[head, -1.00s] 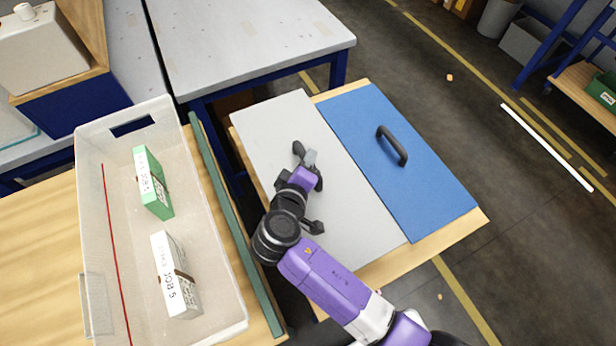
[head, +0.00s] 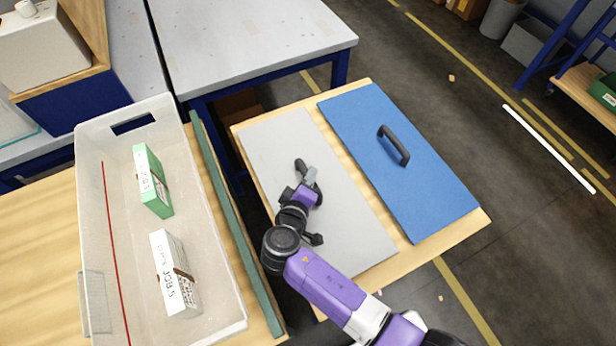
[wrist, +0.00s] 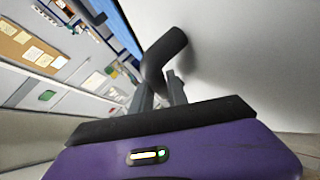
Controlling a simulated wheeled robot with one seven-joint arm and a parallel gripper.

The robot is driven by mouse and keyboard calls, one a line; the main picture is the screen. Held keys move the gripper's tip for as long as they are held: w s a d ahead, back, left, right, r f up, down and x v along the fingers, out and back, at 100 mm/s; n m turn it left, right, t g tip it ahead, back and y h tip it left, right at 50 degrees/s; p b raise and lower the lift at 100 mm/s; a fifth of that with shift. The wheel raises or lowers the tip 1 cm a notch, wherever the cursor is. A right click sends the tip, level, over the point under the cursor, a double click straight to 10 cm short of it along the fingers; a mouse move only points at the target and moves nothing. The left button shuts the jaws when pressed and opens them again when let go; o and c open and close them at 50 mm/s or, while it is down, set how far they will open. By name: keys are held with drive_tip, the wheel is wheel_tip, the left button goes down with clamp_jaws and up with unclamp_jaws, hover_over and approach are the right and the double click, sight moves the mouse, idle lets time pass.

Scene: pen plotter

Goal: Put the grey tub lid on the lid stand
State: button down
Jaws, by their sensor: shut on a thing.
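The grey tub lid (head: 350,228) is a flat panel with a dark handle (wrist: 165,52). My gripper (head: 307,180) is shut on that handle, which rises between the fingers in the wrist view. The lid lies flat over the left part of a wooden-topped stand (head: 437,244), apparently the lid stand. It looks level and at or very near the wood; I cannot tell whether it touches. A strip of wood shows between it and the blue lid (head: 420,170). My arm hides part of the grey lid's near end.
The blue lid with its black handle (head: 393,145) takes up the stand's right part. To the left, a clear open tub (head: 222,285) holds a green box (head: 153,180) and a white box (head: 175,272). A green strip (head: 225,215) runs beside it. A grey-topped table (head: 250,40) stands behind.

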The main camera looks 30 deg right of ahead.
drive_tip(key=c, duration=1.3)
unclamp_jaws()
drive_tip(key=shift+f, duration=0.1)
drive_tip(key=v, duration=0.7)
drive_tip(key=shift+s+a+r, duration=0.15)
drive_tip(key=shift+s+r, duration=0.05)
drive_tip(key=shift+r, duration=0.05)
